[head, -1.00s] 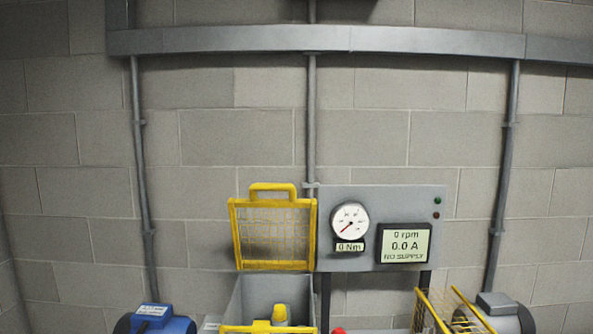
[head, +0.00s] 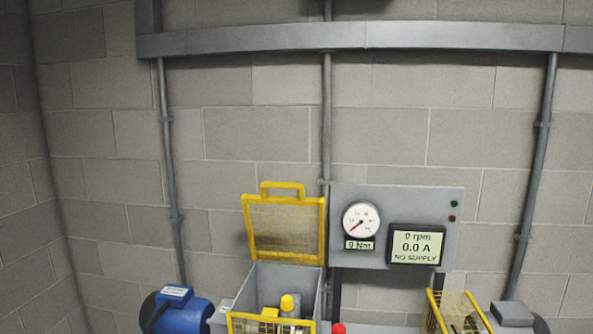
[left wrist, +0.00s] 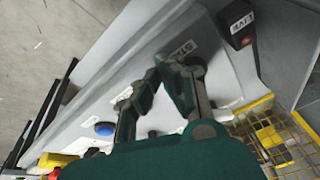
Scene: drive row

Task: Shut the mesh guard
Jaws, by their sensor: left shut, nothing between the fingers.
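A mesh guard (head: 285,228) with a yellow frame and a top handle stands raised in the head view, tilted up at the back of a grey open box (head: 262,277). A yellow-capped part (head: 288,303) shows inside the box. My right gripper is in neither view.
A gauge and display panel (head: 453,226) reading NO SUPPLY stands right of the guard. A second yellow mesh cage (head: 450,312) is at lower right, a blue motor (head: 180,310) at lower left. A blue button (left wrist: 104,128) and dark LIVE-labelled box (left wrist: 238,32) show near my gripper.

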